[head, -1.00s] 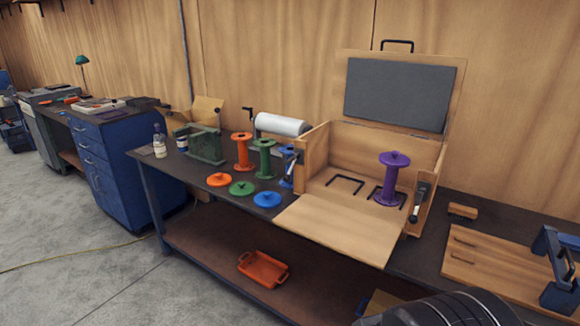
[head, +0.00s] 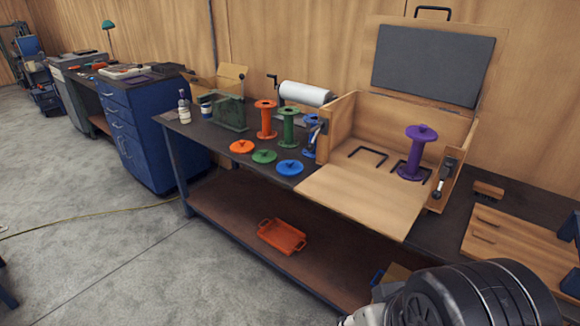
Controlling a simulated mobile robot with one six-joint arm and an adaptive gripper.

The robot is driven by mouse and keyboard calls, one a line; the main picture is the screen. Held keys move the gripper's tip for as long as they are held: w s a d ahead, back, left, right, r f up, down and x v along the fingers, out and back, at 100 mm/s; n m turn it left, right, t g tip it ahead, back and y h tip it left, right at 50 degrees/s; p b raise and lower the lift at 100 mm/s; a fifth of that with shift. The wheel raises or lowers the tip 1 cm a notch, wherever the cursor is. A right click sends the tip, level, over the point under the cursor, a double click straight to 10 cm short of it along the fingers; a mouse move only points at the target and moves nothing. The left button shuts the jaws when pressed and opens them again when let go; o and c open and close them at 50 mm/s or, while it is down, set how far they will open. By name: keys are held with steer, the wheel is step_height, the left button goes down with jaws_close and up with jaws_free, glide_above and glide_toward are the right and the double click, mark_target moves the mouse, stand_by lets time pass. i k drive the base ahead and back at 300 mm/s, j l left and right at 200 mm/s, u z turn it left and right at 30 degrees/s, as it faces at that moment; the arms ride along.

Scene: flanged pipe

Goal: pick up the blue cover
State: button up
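The blue cover (head: 290,168) is a flat round disc with a small knob. It lies on the dark workbench top near the front edge, just left of the lowered front flap of the wooden box. A green cover (head: 264,156) and an orange cover (head: 242,146) lie in a row to its left. A blue flanged pipe (head: 309,135) stands behind it, partly hidden by the box wall. Part of my arm shows at the bottom right, well apart from the cover. My gripper is not in view.
Orange (head: 266,120) and green (head: 288,127) flanged pipes stand behind the covers. A purple pipe (head: 411,158) stands in the open wooden box (head: 337,125), whose flap (head: 365,200) reaches the bench front. An orange tray (head: 282,237) lies on the lower shelf.

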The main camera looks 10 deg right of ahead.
mark_target(289, 168)
steer(key=z, duration=0.7)
steer(key=i+j+z, duration=0.35)
steer(key=j+z, duration=0.4)
steer(key=i+j+z, duration=0.15)
steer(key=j+z, duration=0.2)
steer(key=j, duration=0.2)
steer(key=j+z, duration=0.35)
steer(key=j, duration=0.15)
steer(key=j+z, duration=0.35)
steer(key=j, duration=0.2)
steer(key=k+j, duration=0.1)
steer(key=j, duration=1.5)
steer(key=i+z, duration=0.05)
